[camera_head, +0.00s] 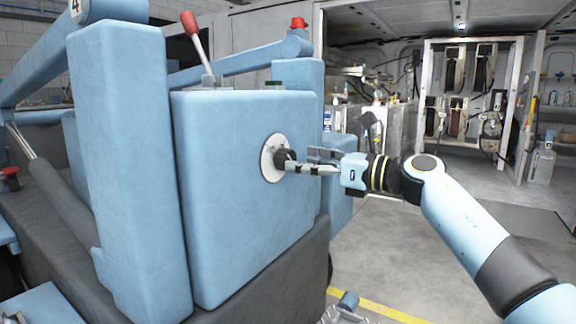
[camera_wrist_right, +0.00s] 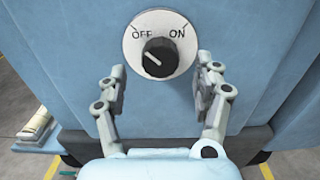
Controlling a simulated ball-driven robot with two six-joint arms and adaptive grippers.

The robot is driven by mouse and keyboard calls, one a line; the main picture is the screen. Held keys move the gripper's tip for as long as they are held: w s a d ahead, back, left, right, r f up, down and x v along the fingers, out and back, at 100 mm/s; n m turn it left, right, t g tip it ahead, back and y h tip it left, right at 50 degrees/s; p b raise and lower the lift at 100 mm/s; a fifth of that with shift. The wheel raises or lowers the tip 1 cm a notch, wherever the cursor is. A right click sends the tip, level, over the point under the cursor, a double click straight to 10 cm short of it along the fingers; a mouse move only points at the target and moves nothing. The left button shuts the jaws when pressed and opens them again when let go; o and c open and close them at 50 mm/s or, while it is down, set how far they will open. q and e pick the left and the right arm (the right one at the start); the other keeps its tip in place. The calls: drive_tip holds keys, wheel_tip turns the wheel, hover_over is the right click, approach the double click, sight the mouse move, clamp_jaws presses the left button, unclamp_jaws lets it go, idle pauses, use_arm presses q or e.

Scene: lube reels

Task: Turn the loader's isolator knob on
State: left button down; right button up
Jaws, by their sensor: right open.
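The isolator knob (camera_head: 284,158) is black and sits on a round white plate (camera_head: 270,160) on the side of the blue loader (camera_head: 235,240). In the right wrist view the plate (camera_wrist_right: 140,25) reads OFF at left and ON at right. The white mark on the knob (camera_wrist_right: 160,57) points up and left, toward OFF. My right gripper (camera_head: 302,160) is open at the knob. In the wrist view its fingers (camera_wrist_right: 165,72) stand on either side, a little below the knob, with a gap on both sides. My left gripper is not in view.
Hose reels (camera_head: 455,75) hang in a white rack at the back right.

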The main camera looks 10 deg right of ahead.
sight(285, 159)
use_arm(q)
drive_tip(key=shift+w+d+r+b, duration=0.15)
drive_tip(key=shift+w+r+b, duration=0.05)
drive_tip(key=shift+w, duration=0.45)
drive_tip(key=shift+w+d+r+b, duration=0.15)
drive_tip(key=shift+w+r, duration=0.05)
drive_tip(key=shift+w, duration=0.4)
use_arm(e)
drive_tip(key=shift+x, duration=2.35)
drive_tip(key=shift+c, duration=0.4)
drive_tip(key=c, duration=1.1)
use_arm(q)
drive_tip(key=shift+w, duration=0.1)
